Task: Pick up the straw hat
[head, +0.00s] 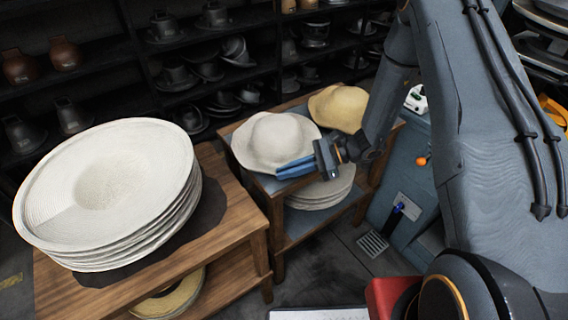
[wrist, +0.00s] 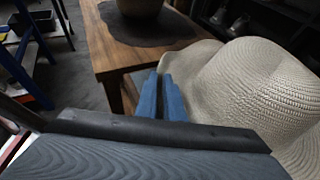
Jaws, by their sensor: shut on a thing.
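A cream woven straw hat (head: 268,138) with a rounded crown and wavy brim is on the near end of the small wooden table in the head view. It also fills the right side of the wrist view (wrist: 250,85). My gripper (head: 296,167) reaches it from the right, and its blue fingers are shut on the near right edge of the brim. In the wrist view the fingers (wrist: 164,97) are close together at the brim's edge. The bit of brim between them is mostly hidden. I cannot tell whether the hat is clear of the table.
A yellow hat (head: 340,107) sits just behind. A stack of wide cream hat blanks (head: 110,190) stands on a wooden table (head: 232,222) at left. More blanks (head: 322,190) lie on the shelf below. A blue-grey machine (head: 408,190) stands at right. Dark shelves with moulds line the back.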

